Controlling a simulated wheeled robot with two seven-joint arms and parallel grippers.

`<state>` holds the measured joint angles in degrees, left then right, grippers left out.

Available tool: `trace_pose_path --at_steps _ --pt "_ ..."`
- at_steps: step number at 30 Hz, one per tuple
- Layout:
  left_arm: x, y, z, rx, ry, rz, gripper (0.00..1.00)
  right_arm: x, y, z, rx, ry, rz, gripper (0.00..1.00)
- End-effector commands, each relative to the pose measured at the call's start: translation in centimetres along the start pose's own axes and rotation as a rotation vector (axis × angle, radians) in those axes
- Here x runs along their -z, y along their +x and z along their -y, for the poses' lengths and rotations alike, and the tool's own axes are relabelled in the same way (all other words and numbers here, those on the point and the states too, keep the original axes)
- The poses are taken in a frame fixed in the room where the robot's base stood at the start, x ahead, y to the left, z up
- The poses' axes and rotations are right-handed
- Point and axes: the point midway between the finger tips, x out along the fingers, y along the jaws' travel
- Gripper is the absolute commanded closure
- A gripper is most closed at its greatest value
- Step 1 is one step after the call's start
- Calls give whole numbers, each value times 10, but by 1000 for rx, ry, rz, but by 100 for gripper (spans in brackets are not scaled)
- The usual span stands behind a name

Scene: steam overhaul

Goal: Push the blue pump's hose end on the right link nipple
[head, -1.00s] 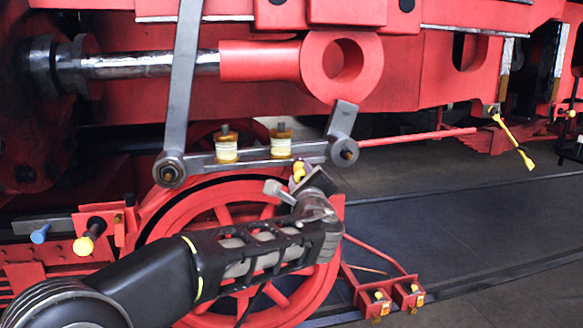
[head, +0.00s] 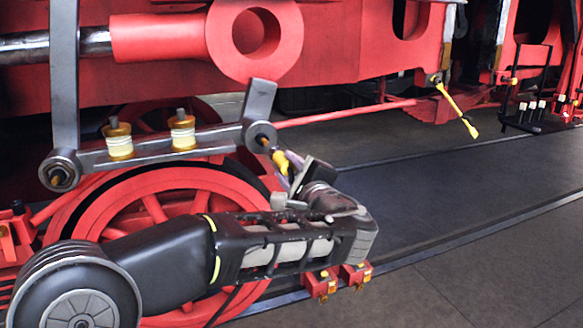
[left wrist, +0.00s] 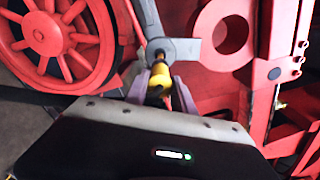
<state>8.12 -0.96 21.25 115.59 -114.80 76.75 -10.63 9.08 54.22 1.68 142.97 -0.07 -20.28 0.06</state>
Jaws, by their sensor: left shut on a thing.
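My left gripper (head: 288,168) is shut on a yellow hose end (head: 280,161) at the right end of the grey link bar (head: 215,143). The hose end also shows between the lilac fingers in the left wrist view (left wrist: 160,76). The right link nipple (head: 264,142) points out of the dark round boss, just up and left of the hose end. In the left wrist view the nipple (left wrist: 158,56) lines up closely with the yellow end. I cannot tell whether the end is seated on it. The blue pump and my right gripper are not in view.
Two brass-and-white cups (head: 119,142) stand on the link bar. A red spoked wheel (head: 150,210) lies behind my arm. A yellow hose piece (head: 455,105) hangs at the right. Red blocks (head: 335,281) sit low beside the rail.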

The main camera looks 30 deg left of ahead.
Motion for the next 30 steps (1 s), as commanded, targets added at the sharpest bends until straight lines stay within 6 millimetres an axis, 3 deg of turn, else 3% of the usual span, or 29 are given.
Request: trace_pose_path --at_steps 8,22,30 --pt "-1 6 2 0 0 1 100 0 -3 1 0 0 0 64" --pt "-1 43 2 0 2 0 100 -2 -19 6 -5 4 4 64" --pt "0 49 1 1 1 0 100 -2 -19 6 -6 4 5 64"
